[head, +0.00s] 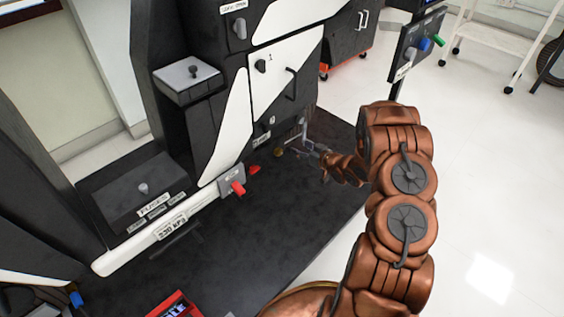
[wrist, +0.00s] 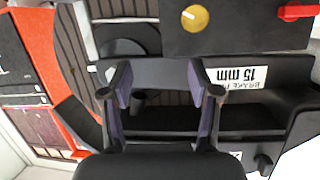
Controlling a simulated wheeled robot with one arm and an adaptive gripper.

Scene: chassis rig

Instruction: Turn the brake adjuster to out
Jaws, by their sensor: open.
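A round brass knob (wrist: 194,18) with a small pale mark sits on a dark panel at the top of the wrist view. It looks like the brake adjuster, but no "out" marking is legible. It shows small in the head view (head: 279,152), low on the rig. In the head view my gripper (head: 307,150) is right of the knob.
A red handle (wrist: 297,12) is right of the knob on the same panel. A post with a control panel (head: 414,45) stands behind my arm. White floor is free at right.

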